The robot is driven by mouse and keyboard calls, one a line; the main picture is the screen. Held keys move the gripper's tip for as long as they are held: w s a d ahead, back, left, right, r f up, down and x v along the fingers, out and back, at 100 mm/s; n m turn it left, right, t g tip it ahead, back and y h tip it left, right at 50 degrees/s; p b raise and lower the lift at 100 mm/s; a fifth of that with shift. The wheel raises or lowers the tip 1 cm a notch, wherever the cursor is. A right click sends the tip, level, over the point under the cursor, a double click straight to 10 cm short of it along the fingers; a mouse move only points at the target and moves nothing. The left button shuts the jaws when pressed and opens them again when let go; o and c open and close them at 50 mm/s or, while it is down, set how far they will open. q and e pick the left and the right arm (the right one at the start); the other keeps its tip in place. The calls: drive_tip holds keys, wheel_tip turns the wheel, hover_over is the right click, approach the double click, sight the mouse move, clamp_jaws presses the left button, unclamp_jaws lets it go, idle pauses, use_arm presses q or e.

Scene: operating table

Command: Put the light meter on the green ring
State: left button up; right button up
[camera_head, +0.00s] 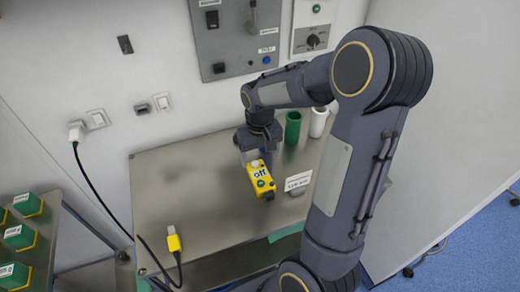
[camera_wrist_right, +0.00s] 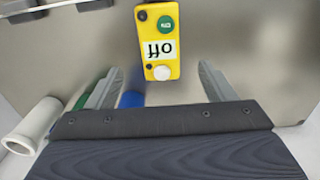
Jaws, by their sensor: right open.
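A yellow box (camera_head: 260,178) with a white "off" label and a green round mark lies on the metal table; I take it for the light meter. In the right wrist view the yellow box (camera_wrist_right: 161,60) lies ahead, between the lines of my two fingers. My right gripper (camera_head: 252,154) is open at the box's far end, with nothing held. I cannot pick out a green ring for certain. My left gripper is not in view.
A green cylinder (camera_head: 292,127) and a white one (camera_head: 318,122) stand at the table's back right. A small sign (camera_head: 298,181) stands right of the box. A yellow plug (camera_head: 174,242) with a black cable lies at front left. Free tabletop (camera_head: 185,190) lies left.

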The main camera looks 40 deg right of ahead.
drive_tip(key=s+a+r+t+y, duration=0.1)
drive_tip(key=s+a+r+t, duration=0.1)
drive_tip(key=s+a+r, duration=0.3)
wheel_tip(320, 180, up, 3)
drive_tip(key=shift+s+a+n+y, duration=0.2)
drive_tip(key=shift+s+n+y, duration=0.15)
drive_tip(key=shift+s, duration=0.25)
drive_tip(key=shift+o, duration=0.4)
drive_tip(key=s+a+r+n+t+y, duration=0.1)
drive_tip(key=s+a+t+y, duration=0.1)
drive_tip(key=s+a, duration=0.6)
drive_tip(key=shift+s+r+t, duration=0.35)
drive_tip(key=shift+s+t, duration=0.35)
drive_tip(key=shift+t, duration=0.1)
drive_tip(key=m+g+h+b, duration=0.2)
drive_tip(key=g+h, duration=0.2)
hover_over(261, 178)
drive_tip(key=f, duration=1.1)
drive_tip(key=shift+s+a, duration=0.1)
drive_tip(key=shift+s, duration=0.2)
drive_tip(key=f, duration=0.7)
drive_tip(key=shift+w+d+f, duration=0.2)
drive_tip(key=shift+w+d, duration=0.05)
drive_tip(key=c, duration=1.3)
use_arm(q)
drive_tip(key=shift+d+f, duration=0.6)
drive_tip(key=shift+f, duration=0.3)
use_arm(e)
drive_tip(key=shift+r, duration=0.1)
